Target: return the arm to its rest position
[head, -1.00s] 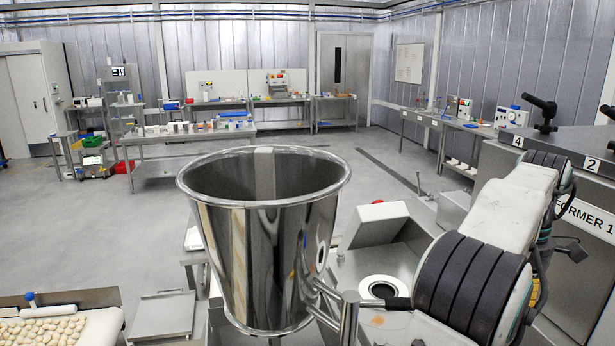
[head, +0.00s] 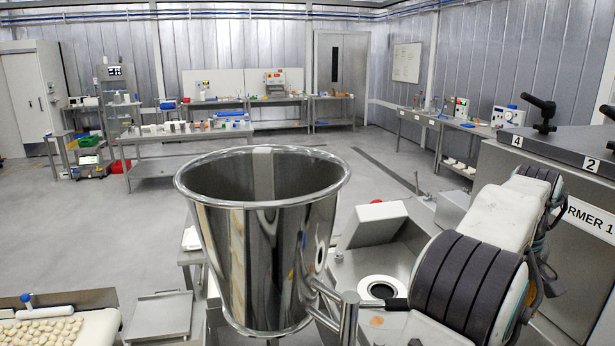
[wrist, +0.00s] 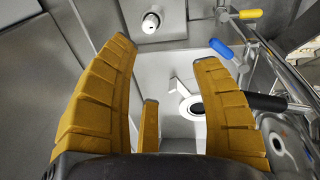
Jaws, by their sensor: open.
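My gripper (wrist: 165,95) shows in the wrist view with its orange ribbed fingers spread apart. It is open and nothing lies between the fingers. Beyond them are grey metal machine surfaces and a white ring with a dark hole (wrist: 192,108). My arm, white with black ribbed bands, shows at the right of the head view. My gripper is not visible in the head view.
A steel hopper (head: 262,240) stands close in front. To its right are a metal housing with a red button (head: 375,222) and the machine labelled FORMER 1 (head: 575,200). A conveyor with pasta pieces (head: 100,325) is at lower left. Floor (head: 90,230) is clear at left.

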